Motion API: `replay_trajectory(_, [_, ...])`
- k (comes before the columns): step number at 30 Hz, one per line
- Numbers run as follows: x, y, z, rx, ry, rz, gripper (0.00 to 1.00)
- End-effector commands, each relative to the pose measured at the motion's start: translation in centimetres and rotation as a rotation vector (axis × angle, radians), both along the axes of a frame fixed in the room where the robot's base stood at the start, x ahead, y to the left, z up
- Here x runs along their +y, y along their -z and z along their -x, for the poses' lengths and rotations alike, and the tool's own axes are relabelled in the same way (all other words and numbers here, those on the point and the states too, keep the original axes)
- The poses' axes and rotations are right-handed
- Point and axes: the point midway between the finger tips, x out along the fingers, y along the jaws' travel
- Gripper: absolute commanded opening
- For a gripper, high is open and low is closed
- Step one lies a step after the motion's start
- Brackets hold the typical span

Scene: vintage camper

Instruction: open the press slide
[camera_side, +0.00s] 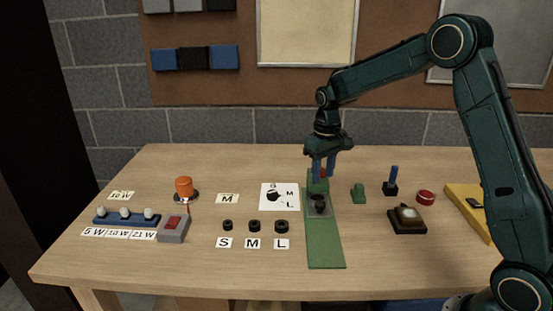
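The press (325,245) is a long green base lying front to back on the table. A grey slide plate (311,212) with a dark round part on it sits toward its back half. A green upright block stands at the back end, with a small red part (324,172) near its top. My gripper (323,178) points down over this back end. Its two blue fingers are apart, with the red part showing between or just behind them. I cannot tell whether they touch it. The fingers partly hide the back of the press.
Left of the press lie a white card (265,190) and several black rings (254,226) with size labels. To the right stand a small green block (358,193), a blue-handled tool (392,182), a red disc (426,197) and a dark box with a pale button (407,220).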

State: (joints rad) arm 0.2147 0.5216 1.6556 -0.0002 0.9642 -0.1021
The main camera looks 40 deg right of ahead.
Motion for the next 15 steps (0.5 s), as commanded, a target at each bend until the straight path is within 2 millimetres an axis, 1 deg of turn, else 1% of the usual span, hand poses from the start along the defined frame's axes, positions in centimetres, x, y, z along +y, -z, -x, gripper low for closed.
replay_trajectory(1, [0.0,0.9,0.1,0.005,0.000,-0.002,0.37])
replay_trajectory(6, [0.0,3.6,0.1,0.005,0.000,-0.002,0.37])
replay_trajectory(15, [0.0,7.6,0.0,0.002,0.000,0.000,0.37])
